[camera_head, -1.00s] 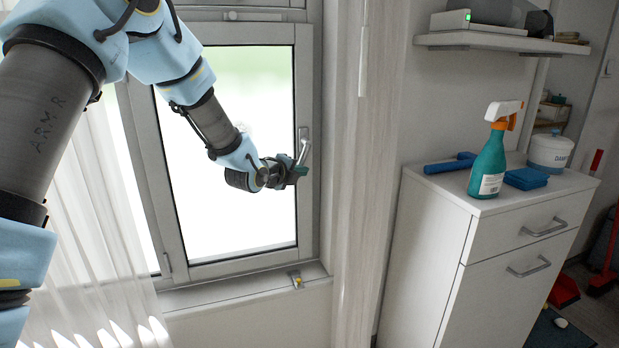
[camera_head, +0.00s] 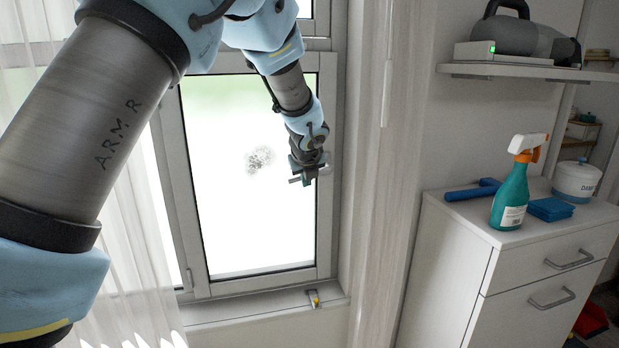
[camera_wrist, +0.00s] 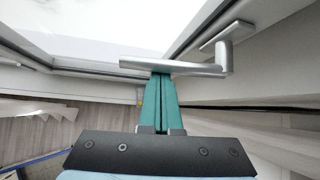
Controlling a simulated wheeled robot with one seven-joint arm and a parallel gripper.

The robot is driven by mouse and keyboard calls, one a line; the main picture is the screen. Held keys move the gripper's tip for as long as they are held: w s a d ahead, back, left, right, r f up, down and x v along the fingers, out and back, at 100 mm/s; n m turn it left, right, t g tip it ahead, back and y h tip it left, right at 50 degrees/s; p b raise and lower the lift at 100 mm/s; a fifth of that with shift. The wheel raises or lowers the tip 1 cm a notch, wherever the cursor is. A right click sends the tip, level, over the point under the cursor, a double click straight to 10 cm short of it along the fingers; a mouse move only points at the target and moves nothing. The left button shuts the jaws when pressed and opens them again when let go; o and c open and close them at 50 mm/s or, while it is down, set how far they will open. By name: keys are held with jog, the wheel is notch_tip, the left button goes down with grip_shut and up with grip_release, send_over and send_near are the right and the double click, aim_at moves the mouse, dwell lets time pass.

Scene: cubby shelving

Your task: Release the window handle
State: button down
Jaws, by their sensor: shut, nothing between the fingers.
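The window handle (camera_wrist: 175,67) is a silver lever that runs across the wrist view, with its mount (camera_wrist: 226,36) on the window frame at upper right. My gripper (camera_wrist: 162,76) has its two green fingers pressed together, with nothing held between them. The fingertips reach the handle bar and overlap it in the picture; I cannot tell whether they touch it. In the head view my gripper (camera_head: 305,180) is at the right side of the window (camera_head: 225,215), which looks shut. It hides most of the handle there.
A dark smudge (camera_head: 260,160) marks the glass. A small yellow-tipped fitting (camera_head: 314,298) is on the sill. To the right, a white cabinet (camera_head: 465,270) carries a spray bottle (camera_head: 512,195), a blue tool, blue cloths and a white tub. A sheer curtain (camera_head: 110,230) hangs at left.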

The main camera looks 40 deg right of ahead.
jog(key=r+y+p, duration=0.1)
jog(key=p, duration=0.1)
jog(key=shift+a+r+m+p, duration=0.1)
jog(key=shift+r+m+p, duration=0.2)
jog(key=shift+r, duration=0.05)
jog(key=shift+r, duration=0.15)
dwell(0.5)
